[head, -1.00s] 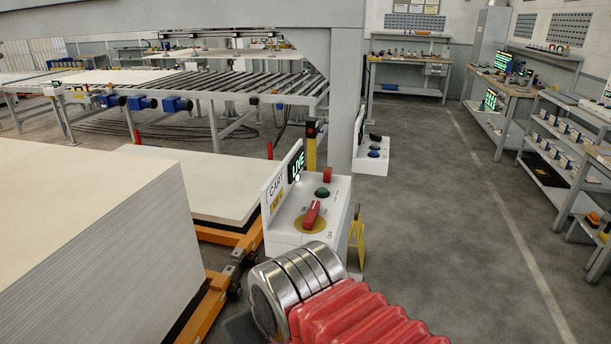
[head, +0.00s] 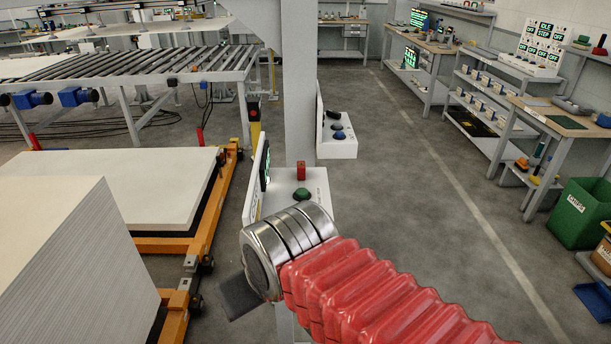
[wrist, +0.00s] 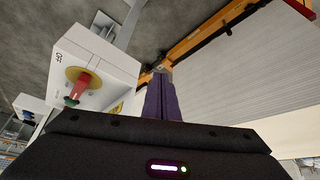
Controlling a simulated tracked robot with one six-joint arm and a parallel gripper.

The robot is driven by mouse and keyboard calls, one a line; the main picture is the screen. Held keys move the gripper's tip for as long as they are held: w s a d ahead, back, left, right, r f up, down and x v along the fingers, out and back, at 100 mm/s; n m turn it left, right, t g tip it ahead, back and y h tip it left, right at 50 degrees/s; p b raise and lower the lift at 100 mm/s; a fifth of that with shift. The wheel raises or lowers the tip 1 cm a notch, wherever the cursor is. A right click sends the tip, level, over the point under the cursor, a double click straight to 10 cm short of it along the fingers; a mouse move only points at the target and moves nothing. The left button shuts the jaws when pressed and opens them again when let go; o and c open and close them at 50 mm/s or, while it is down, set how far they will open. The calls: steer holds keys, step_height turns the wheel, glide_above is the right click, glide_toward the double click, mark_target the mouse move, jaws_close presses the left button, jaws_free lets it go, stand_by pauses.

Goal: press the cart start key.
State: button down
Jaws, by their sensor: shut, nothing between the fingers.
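The white cart control box (head: 317,186) stands near the picture's middle in the head view, with a green button (head: 302,194) and a red block (head: 301,170) on its top. Its upright sign panel (head: 257,185) is seen nearly edge-on. My arm's metal and red sleeve hides the box's near part. In the wrist view the box (wrist: 105,62) is at upper left, with a red knob on a yellow disc (wrist: 85,76) and the green button just below it. My gripper's purple fingers (wrist: 160,76) are shut and empty, beside the box and apart from it in the picture.
A grey post (head: 291,90) rises behind the box, with a second control box (head: 337,148) beside it. A white board stack (head: 70,250) and an orange cart frame (head: 180,245) are at left. Open grey floor (head: 400,200) lies to the right, before benches and shelves.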

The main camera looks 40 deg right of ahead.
steer(key=shift+w+d, duration=0.1)
steer(key=shift+w, duration=0.2)
steer(key=shift+w, duration=0.1)
